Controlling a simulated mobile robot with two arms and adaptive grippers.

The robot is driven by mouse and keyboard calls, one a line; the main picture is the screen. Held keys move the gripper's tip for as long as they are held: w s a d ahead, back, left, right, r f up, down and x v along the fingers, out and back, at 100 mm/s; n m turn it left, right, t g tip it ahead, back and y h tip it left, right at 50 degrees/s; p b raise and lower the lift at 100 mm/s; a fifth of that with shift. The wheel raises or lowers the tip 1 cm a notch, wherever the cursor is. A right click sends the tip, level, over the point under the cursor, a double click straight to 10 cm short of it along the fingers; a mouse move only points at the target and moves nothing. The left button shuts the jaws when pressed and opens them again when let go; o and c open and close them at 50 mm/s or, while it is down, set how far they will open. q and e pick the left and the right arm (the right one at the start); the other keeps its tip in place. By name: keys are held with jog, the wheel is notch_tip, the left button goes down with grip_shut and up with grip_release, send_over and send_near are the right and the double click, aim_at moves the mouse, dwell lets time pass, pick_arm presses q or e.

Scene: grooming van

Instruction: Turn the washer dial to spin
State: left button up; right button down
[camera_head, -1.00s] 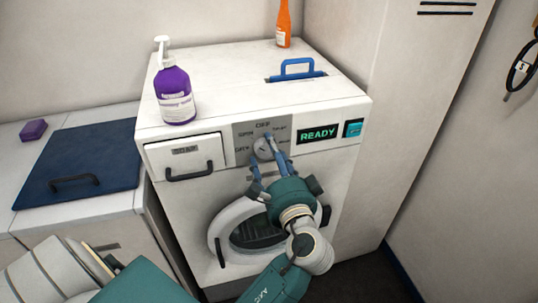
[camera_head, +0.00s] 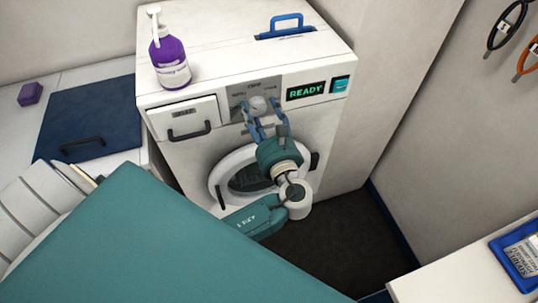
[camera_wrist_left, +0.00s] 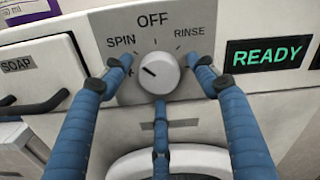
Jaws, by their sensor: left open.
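The washer dial (camera_head: 257,104) is a round, light grey knob on the grey panel of the white washer (camera_head: 205,155). In the left wrist view the dial (camera_wrist_left: 159,72) shows a dark mark on the left of its face, pointing left and slightly up. SPIN is printed at its upper left, OFF above and RINSE at its upper right. My left gripper (camera_head: 264,121) is open in front of the panel. In the wrist view its blue fingers (camera_wrist_left: 163,82) flank the dial, with visible gaps, and a third finger is below. My right gripper is not in view.
The display (camera_head: 305,91) reads READY. The soap drawer (camera_head: 184,113) with its dark handle is left of the dial, and the round door (camera_head: 217,178) is below. A purple pump bottle (camera_head: 170,62) and a blue handle (camera_head: 287,22) are on top.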

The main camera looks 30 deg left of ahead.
pick_arm(q)
jog(key=m+p, duration=0.1)
jog(key=m, duration=0.4)
jog(key=shift+r, duration=0.1)
jog(key=b+v, duration=0.3)
jog(key=v, duration=0.7)
jog(key=s+f+n+g+h, duration=0.1)
jog(key=f+h, duration=0.1)
jog(key=f, duration=0.9)
jog(key=s+d+f+n+g+h+b, duration=0.1)
jog(key=f+h, duration=0.2)
jog(key=f, duration=0.9)
jog(key=s+f+n+g+h, duration=0.1)
jog(key=f+g+h, duration=0.1)
jog(key=f, duration=1)
jog(key=shift+s+d, duration=0.25)
jog(key=shift+d, duration=0.05)
